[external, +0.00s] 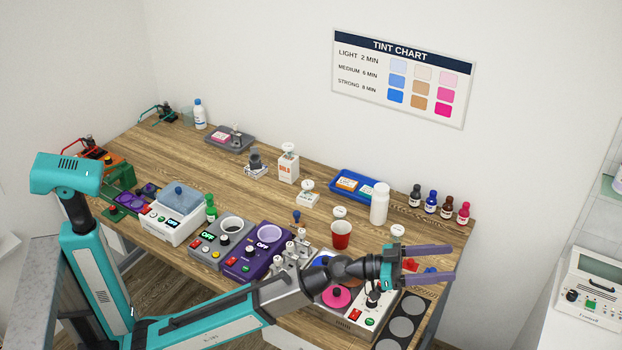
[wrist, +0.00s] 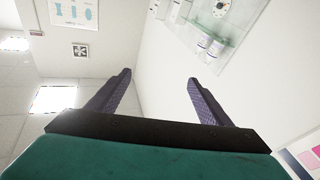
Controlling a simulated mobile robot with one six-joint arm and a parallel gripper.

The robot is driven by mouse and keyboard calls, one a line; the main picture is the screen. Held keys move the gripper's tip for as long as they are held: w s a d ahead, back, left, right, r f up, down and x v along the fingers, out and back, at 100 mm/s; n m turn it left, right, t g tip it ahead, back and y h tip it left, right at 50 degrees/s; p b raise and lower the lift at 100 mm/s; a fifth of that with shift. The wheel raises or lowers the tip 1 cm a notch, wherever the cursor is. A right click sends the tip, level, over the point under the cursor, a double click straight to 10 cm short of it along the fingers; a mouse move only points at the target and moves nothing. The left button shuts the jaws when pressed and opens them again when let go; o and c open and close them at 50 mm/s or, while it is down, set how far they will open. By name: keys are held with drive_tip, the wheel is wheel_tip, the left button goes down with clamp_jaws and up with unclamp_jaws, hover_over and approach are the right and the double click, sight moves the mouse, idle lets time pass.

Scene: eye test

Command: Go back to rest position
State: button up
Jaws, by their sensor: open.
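My gripper (external: 453,264) is at the front right of the wooden table (external: 256,172) in the external view, over its right end. Its two purple fingers are spread apart with nothing between them. In the wrist view my gripper (wrist: 160,80) also shows open and empty, with the wall and ceiling beyond it. My teal arm reaches from the left across the front of the table. It hides part of the devices near the front edge.
A purple device (external: 251,258) and a white-and-blue device (external: 179,214) stand further left. A tint chart (external: 402,78) hangs on the wall.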

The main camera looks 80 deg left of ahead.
drive_tip(key=s+d+f+m+g+h+p, duration=0.15)
drive_tip(key=d+f+m+g, duration=0.35)
drive_tip(key=d+f, duration=1.9)
drive_tip(key=s+d+f+g+y+p, duration=0.1)
drive_tip(key=s+f+g+y+p, duration=0.2)
drive_tip(key=f, duration=1)
drive_tip(key=s+d+f+g, duration=0.1)
drive_tip(key=s+f+g, duration=0.3)
drive_tip(key=f, duration=1)
drive_tip(key=s+a+f+n+g+y+p, duration=0.1)
drive_tip(key=s+a+f+g+y+p, duration=0.2)
drive_tip(key=s+a+f, duration=0.75)
drive_tip(key=s+a+f+n+g+y+p, duration=0.2)
drive_tip(key=s+a+f+g+y, duration=0.15)
drive_tip(key=s+a+f, duration=0.7)
drive_tip(key=s+a+f+n+g+p, duration=0.2)
drive_tip(key=s+a+f+g, duration=0.1)
drive_tip(key=s+a, duration=0.6)
drive_tip(key=s+a+f+n+g+p, duration=0.2)
drive_tip(key=s+a, duration=0.7)
drive_tip(key=s, duration=0.5)
drive_tip(key=shift+a+f+n+g+p, duration=0.35)
drive_tip(key=shift+f+g, duration=0.2)
drive_tip(key=shift+f, duration=0.3)
